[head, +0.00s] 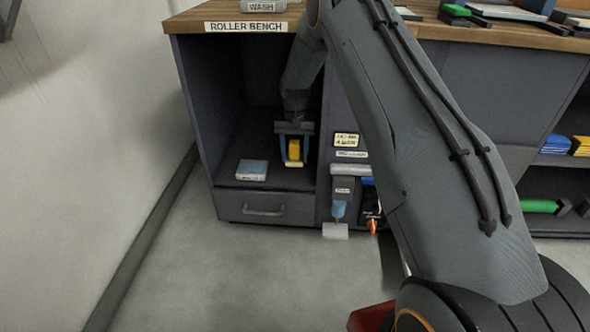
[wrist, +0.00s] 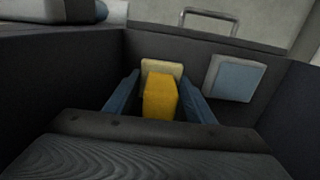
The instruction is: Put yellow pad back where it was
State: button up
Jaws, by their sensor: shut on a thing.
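The yellow pad (head: 294,150) is a yellow block with a cream piece at its far end. It is inside the open compartment of the bench labelled ROLLER BENCH, near the compartment's right side. My gripper (head: 294,156) reaches down into the compartment and is shut on the pad. In the wrist view the yellow pad (wrist: 160,97) sits between the two blue-grey fingers (wrist: 160,100). I cannot tell whether the pad touches the compartment floor.
A pale-edged blue pad (head: 252,170) lies on the compartment floor left of my gripper; it also shows in the wrist view (wrist: 235,78). A drawer (head: 264,208) is below. Dark walls close in the compartment at the sides. Small tools hang to the right (head: 338,210).

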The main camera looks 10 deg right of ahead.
aim_at(295, 175)
notch_tip(295, 175, down, 6)
jog(key=shift+f+b, duration=0.1)
jog(key=shift+b, duration=0.95)
jog(key=shift+f, duration=0.1)
jog(key=o, duration=1)
notch_tip(295, 175, up, 8)
jog(key=shift+f+p, duration=0.1)
jog(key=shift+p, duration=1.05)
